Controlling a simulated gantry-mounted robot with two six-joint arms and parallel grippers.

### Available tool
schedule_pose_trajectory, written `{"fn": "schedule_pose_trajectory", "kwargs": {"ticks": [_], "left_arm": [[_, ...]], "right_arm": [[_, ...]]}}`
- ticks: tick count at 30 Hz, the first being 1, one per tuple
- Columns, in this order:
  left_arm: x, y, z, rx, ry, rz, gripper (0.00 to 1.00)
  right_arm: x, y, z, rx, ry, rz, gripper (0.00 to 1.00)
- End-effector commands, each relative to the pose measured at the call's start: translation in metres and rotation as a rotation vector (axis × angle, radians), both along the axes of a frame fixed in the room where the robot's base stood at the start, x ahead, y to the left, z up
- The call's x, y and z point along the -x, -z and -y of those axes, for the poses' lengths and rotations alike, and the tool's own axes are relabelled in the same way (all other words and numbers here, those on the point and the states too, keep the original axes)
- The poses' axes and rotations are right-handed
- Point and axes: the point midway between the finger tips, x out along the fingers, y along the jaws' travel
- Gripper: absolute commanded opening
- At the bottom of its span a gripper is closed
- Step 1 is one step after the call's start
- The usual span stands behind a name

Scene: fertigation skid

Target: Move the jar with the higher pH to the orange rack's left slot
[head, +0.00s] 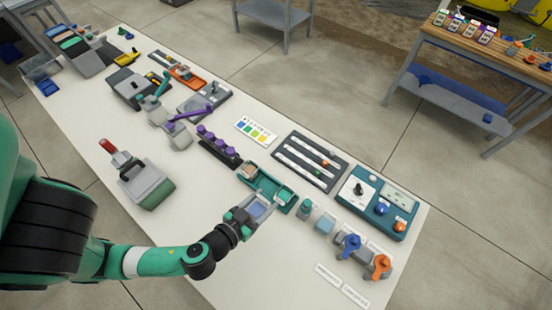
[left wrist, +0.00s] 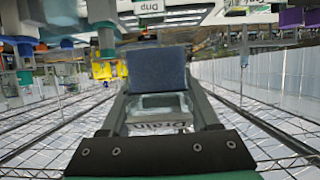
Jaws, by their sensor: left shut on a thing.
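My left gripper (head: 259,207) is low over the front of the white bench, just in front of a teal tray. It is shut on a small pale-blue jar (head: 256,211). In the left wrist view a dark blue block-shaped part of the held jar (left wrist: 157,72) sits between the fingers, with clear walls below it. Two other small jars, a greenish one (head: 305,208) and a pale-blue one (head: 325,223), stand to the right of the gripper. An orange tray-like piece (head: 187,77) lies at the back; I cannot tell its slots. No pH reading is legible. My right gripper is not in view.
The teal tray (head: 282,199) is close beyond the gripper. A blue-handled valve (head: 350,243) and an orange-handled valve (head: 381,266) stand at right, near a teal control box (head: 398,204). A purple-topped row (head: 218,146) is behind.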

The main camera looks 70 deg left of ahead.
Motion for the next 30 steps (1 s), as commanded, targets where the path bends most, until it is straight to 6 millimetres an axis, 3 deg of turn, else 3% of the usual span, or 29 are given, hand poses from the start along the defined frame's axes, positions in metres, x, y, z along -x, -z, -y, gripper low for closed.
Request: {"fn": "schedule_pose_trajectory", "kwargs": {"ticks": [11,19,25,30], "left_arm": [[-0.001,-0.002,-0.008,0.001,-0.029,0.003,0.02],[-0.025,-0.011,-0.032,0.004,-0.119,0.016,0.02],[-0.064,-0.022,-0.006,0.003,-0.016,0.008,0.02],[-0.085,-0.034,0.018,0.004,0.15,0.005,0.02]], "right_arm": [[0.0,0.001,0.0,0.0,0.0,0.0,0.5],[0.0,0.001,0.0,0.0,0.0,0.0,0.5],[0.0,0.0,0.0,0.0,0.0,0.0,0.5],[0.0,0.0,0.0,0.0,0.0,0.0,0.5]]}}
